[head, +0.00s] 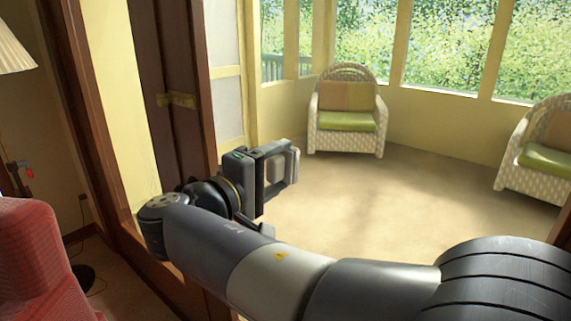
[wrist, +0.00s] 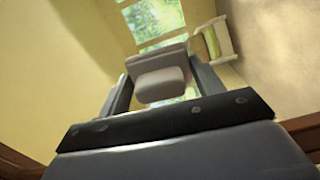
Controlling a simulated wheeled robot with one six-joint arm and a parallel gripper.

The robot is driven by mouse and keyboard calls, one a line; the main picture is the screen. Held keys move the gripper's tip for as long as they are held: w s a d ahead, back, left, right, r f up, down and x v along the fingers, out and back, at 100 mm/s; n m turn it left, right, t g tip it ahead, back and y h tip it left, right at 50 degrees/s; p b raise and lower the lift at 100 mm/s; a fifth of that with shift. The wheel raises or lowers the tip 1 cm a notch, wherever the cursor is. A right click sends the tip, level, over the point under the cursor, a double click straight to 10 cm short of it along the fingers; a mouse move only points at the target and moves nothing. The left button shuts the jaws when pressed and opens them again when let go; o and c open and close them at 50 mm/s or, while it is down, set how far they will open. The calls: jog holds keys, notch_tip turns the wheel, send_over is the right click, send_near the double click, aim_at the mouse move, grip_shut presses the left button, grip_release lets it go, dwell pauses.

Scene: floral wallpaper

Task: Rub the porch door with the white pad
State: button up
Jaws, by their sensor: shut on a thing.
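The white pad (wrist: 160,84) is a pale block with rounded edges, held between my two fingers in the wrist view. My gripper (head: 281,167) is shut on it, and in the head view the pad (head: 291,160) shows partly behind the fingers. A dark brown door leaf (head: 176,55) with a brass fitting stands at the doorway left of my gripper. A pale framed door or panel (head: 226,95) is behind it. I cannot tell which is the porch door. The pad appears clear of both in the head view.
Two white wicker chairs with green cushions stand in the sunroom, one at the back (head: 346,112) and one at the right (head: 540,155). A red armchair (head: 35,255) and a lampshade (head: 12,45) are at the left. The carpet (head: 400,195) between the chairs is clear.

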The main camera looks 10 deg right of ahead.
jog(key=shift+v, duration=0.95)
jog(key=shift+v, duration=1.5)
